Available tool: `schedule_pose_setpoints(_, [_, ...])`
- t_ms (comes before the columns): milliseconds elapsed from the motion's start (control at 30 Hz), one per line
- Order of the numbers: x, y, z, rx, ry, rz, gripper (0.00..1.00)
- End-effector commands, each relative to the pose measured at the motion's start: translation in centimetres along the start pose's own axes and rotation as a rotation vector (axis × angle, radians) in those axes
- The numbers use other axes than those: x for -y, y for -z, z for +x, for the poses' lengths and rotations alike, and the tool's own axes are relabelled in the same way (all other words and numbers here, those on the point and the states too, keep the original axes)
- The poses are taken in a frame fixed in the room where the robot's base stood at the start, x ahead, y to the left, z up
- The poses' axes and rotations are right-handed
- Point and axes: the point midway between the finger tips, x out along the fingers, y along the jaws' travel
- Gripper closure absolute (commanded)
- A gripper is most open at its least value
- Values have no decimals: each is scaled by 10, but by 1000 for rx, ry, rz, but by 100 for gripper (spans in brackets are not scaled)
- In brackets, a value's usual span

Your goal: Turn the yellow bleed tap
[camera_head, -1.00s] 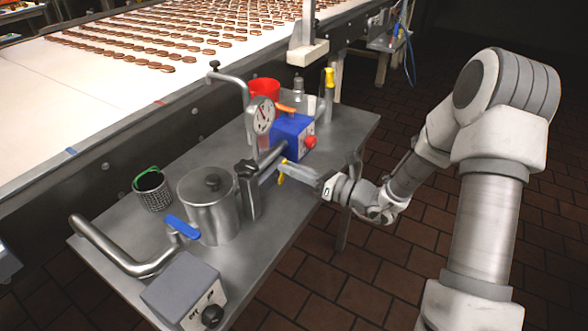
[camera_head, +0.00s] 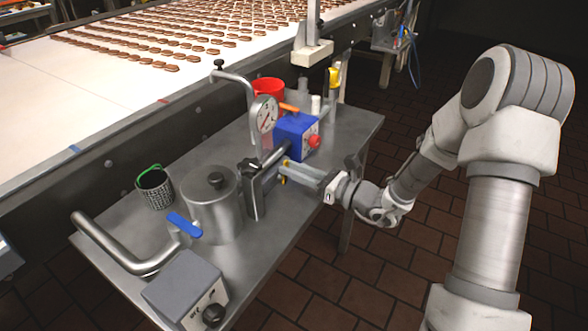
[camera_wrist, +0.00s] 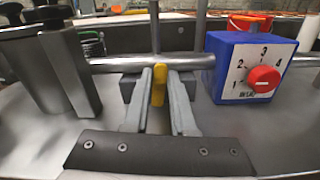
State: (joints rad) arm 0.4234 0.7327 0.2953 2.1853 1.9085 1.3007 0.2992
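The yellow bleed tap (camera_wrist: 159,84) is a small upright lever on the horizontal steel pipe (camera_wrist: 108,65), between the dark clamp-like post and the blue control box. In the wrist view my gripper (camera_wrist: 159,76) has one finger on each side of the tap, with very little room between. I cannot tell whether the fingers press on it. In the head view my gripper (camera_head: 287,168) reaches in from the right over the table edge, and a bit of yellow (camera_head: 282,180) shows beneath its fingertips; the rest of the tap is hidden there.
The blue box (camera_head: 296,135) with its red knob (camera_wrist: 264,79) stands close to the right of my fingers in the wrist view. The dark post (camera_head: 255,190) is close on the other side. A pressure gauge (camera_head: 265,114), a steel pot (camera_head: 213,205) and a blue-handled valve (camera_head: 184,225) crowd the table.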

Motion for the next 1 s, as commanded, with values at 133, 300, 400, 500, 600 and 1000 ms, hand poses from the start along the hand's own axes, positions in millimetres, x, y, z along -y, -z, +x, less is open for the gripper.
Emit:
schedule_pose_setpoints(133, [0, 0, 0, 0, 0, 1, 48])
schedule_pose_setpoints(300, [0, 0, 0, 0, 0, 1, 48])
schedule_pose_setpoints(400, [0, 0, 0, 1, 0, 1, 48])
schedule_pose_setpoints(500, [1, 0, -5, 0, 2, 1, 48])
schedule_pose_setpoints(600, [1, -1, -17, -1, 4, 1, 48])
schedule_pose_setpoints(1000, [1, -2, -111, 0, 6, 2, 48])
